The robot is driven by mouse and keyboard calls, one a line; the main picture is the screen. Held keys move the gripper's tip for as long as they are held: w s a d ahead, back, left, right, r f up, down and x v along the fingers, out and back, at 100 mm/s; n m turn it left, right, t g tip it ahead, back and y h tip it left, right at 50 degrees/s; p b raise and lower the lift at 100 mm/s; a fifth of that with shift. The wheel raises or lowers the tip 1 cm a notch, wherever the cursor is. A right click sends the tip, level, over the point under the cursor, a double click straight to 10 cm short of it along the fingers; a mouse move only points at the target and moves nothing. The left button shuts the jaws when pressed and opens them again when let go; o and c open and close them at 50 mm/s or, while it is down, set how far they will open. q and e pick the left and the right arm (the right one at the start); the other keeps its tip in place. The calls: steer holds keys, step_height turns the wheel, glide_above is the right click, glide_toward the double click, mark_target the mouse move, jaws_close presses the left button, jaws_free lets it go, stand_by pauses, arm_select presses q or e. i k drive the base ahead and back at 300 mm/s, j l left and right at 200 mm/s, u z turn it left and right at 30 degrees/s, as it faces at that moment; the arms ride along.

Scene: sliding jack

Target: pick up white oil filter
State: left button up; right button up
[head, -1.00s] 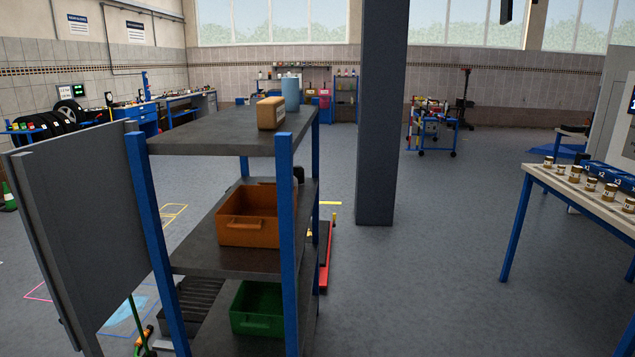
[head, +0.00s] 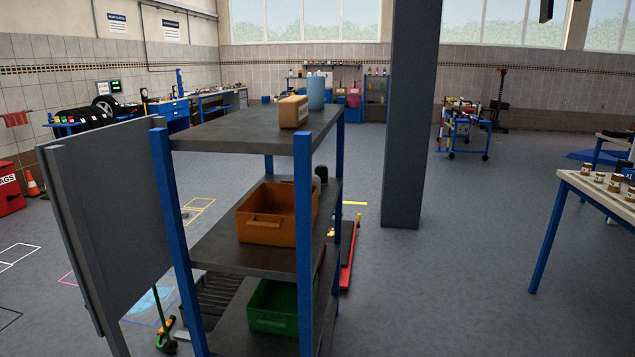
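I cannot make out a white oil filter in the head view. A light blue cylinder (head: 316,92) stands upright on the top of the shelf rack (head: 220,132), behind a tan container (head: 293,112). A dark rounded item (head: 321,173) is partly hidden behind an orange bin (head: 268,226) on the middle shelf. The insides of the orange bin and the green bin (head: 273,322) show no clear contents. Neither of my grippers is in view.
The blue-posted rack stands close in front, with a grey panel (head: 115,220) at its left. A grey pillar (head: 405,120) rises behind it. A table (head: 590,190) with several small jars is at right. Open floor (head: 460,270) lies between rack and table.

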mark_target(316, 181)
steer(key=i+l, duration=0.2)
steer(key=i+l+u, duration=0.1)
steer(key=i+l, duration=0.15)
steer(key=l, duration=0.2)
steer(key=i+l+u, duration=0.1)
steer(key=l, duration=0.25)
steer(key=i+l, duration=0.3)
